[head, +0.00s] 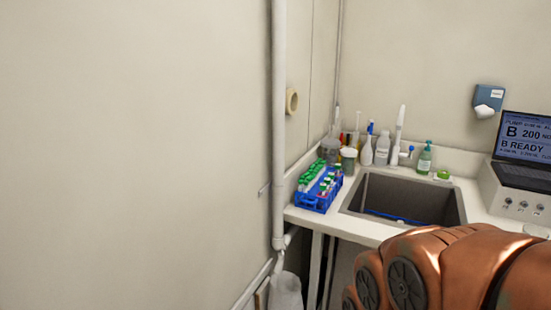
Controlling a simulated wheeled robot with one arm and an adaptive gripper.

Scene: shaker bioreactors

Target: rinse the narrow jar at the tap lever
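The tap (399,135) stands upright at the back edge of the sink (462,205), with a small blue-tipped lever (410,150) on its right side. Several jars and bottles stand behind the sink to the left of the tap, among them a lidded jar (348,160) and a white bottle (382,149). I cannot tell which, if any, is the narrow jar. My gripper is out of view; only my orange-brown arm shows at the lower right, covering the counter's front.
A blue rack (313,203) of green-capped tubes stands left of the sink. A green soap bottle (425,158) is right of the tap. A device with a screen (522,140) reading "B READY" is at the right. A vertical pipe (279,120) runs left of the counter.

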